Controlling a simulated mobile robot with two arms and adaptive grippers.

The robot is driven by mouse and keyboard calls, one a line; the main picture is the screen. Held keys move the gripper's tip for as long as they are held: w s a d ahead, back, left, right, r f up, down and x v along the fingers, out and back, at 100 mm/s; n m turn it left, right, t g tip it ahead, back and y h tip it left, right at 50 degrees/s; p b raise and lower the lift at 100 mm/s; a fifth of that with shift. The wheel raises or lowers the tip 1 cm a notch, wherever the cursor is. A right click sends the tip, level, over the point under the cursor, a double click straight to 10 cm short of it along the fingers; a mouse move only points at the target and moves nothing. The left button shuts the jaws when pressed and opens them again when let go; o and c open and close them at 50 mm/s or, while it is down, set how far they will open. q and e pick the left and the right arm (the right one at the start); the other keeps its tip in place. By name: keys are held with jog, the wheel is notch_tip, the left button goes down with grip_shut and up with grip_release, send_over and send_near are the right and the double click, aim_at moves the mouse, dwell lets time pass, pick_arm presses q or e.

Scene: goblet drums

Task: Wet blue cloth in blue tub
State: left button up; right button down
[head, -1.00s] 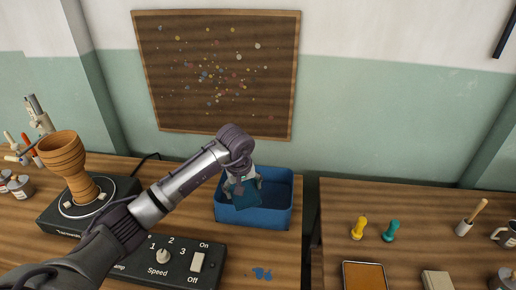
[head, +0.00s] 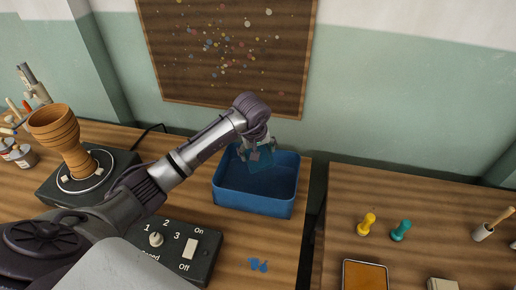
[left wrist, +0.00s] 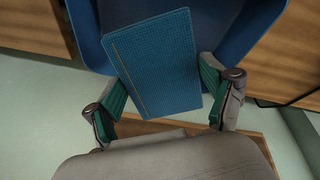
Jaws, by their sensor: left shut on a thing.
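The blue tub (head: 250,203) stands at the right end of the left table. The blue cloth (head: 265,162) is in my left gripper (head: 257,148), over the back part of the tub opening in the head view. In the left wrist view the cloth (left wrist: 155,60) is a flat textured blue sheet between the green-padded fingers of the left gripper (left wrist: 164,88), with the tub (left wrist: 225,35) behind it. Whether the cloth touches the tub or any water is unclear. My right gripper is not in view.
A speed control box (head: 175,248) and a turntable (head: 88,175) with a wooden goblet drum (head: 65,140) stand left of the tub. Blue splashes (head: 258,265) mark the table in front. A gap separates the right table (head: 400,200), with yellow and teal knobs.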

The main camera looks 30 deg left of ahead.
aim_at(259, 149)
pick_arm(q)
jog(key=b+x, duration=0.1)
jog(key=x, duration=0.2)
jog(key=shift+s+d+f+b, duration=0.15)
jog(key=shift+s+b, duration=0.15)
jog(key=shift+b, duration=0.05)
notch_tip(259, 149, down, 8)
jog(key=b, duration=0.6)
jog(key=shift+r+p, duration=2.7)
jog(key=shift+r, duration=1.75)
jog(key=shift+r+p, duration=0.75)
jog(key=shift+r, duration=0.55)
jog(key=shift+r+p, duration=1.1)
jog(key=shift+r, duration=0.95)
